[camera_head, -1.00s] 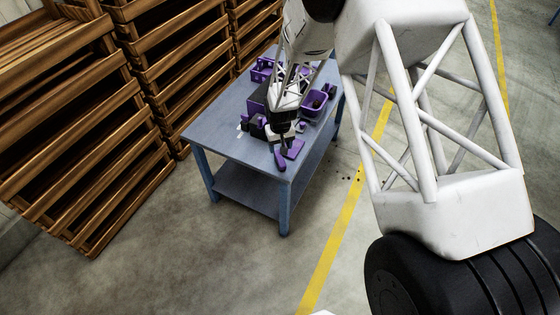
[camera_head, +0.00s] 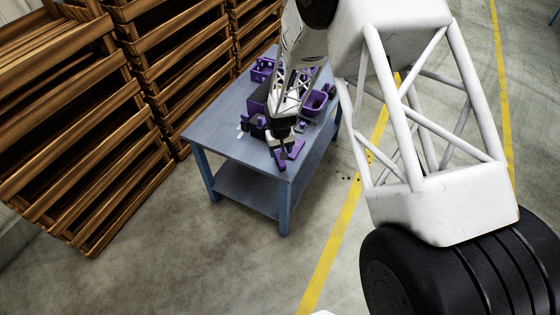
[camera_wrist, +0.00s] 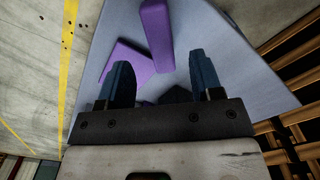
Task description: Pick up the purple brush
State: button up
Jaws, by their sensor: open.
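My gripper (camera_wrist: 160,78) is open, with its two dark fingers apart and nothing seen held between them. In the wrist view, a long purple bar-shaped piece (camera_wrist: 157,35) lies just beyond and between the fingertips; it looks like the brush, but I cannot see bristles. A flat purple piece (camera_wrist: 127,62) lies beside it, partly behind the left finger. In the head view, my gripper (camera_head: 281,144) is low over the near end of the blue-grey table (camera_head: 225,130), close to the purple bar (camera_head: 280,160) and the flat purple piece (camera_head: 296,149). Whether it touches them cannot be told.
Purple bins (camera_head: 316,103) and other purple and dark items stand farther back on the table. Stacked wooden crates (camera_head: 120,130) rise to the left. The table's front left corner is clear. A yellow floor line (camera_head: 335,245) runs to the right.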

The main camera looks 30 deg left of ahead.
jog(key=shift+f, duration=0.1)
jog(key=shift+f, duration=2.5)
jog(key=shift+f, duration=0.2)
jog(key=c, duration=1.1)
jog(key=shift+r, duration=0.15)
jog(key=shift+w+r, duration=0.1)
jog(key=shift+r, duration=1)
jog(key=shift+s+d+r, duration=0.2)
jog(key=shift+s+r, duration=0.15)
jog(key=shift+r, duration=0.4)
jog(key=s+d+r, duration=0.1)
jog(key=s+d, duration=0.9)
jog(key=s, duration=0.1)
jog(key=shift+s+r, duration=0.2)
jog(key=shift+s, duration=0.05)
